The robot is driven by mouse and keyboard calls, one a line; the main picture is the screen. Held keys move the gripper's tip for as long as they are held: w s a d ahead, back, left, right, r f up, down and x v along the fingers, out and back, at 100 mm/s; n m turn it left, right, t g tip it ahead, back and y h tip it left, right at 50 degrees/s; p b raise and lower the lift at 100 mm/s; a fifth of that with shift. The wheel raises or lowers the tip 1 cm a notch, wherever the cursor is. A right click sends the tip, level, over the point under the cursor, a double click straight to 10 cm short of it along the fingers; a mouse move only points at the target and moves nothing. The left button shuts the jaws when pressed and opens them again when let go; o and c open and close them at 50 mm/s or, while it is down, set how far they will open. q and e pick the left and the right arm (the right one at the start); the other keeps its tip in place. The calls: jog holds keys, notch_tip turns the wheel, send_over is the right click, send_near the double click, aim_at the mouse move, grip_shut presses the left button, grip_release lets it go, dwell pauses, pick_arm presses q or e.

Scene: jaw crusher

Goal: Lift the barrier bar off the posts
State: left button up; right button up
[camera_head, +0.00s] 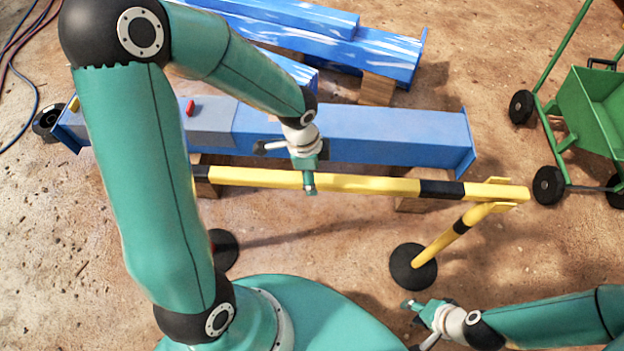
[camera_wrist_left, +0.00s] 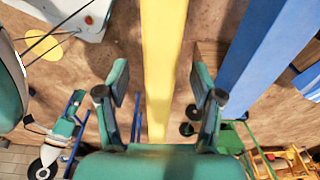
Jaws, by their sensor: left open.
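The yellow barrier bar (camera_head: 370,184) with black bands lies level, its right end on the bracket of a yellow post (camera_head: 440,241) with a round black base. The left post is mostly hidden behind my left arm; a black base (camera_head: 223,249) shows there. My left gripper (camera_head: 290,168) is open over the middle of the bar. In the left wrist view the bar (camera_wrist_left: 162,60) runs between the two parted fingers of this gripper (camera_wrist_left: 160,85), apart from both. My right gripper (camera_head: 420,321) is open and empty, low at the right, near the post's base.
Blue beams (camera_head: 390,133) lie on wooden blocks (camera_head: 376,88) just behind the bar. A green cart (camera_head: 597,105) with black wheels stands at the right, close to the bar's end. Hoses (camera_head: 20,45) lie at the far left. Bare floor shows right of the post.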

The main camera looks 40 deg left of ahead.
pick_arm(q)
notch_tip(320, 180, down, 2)
jog(key=shift+w+d+f, duration=0.1)
jog(key=shift+d+f, duration=0.05)
grip_shut()
dwell(0.3)
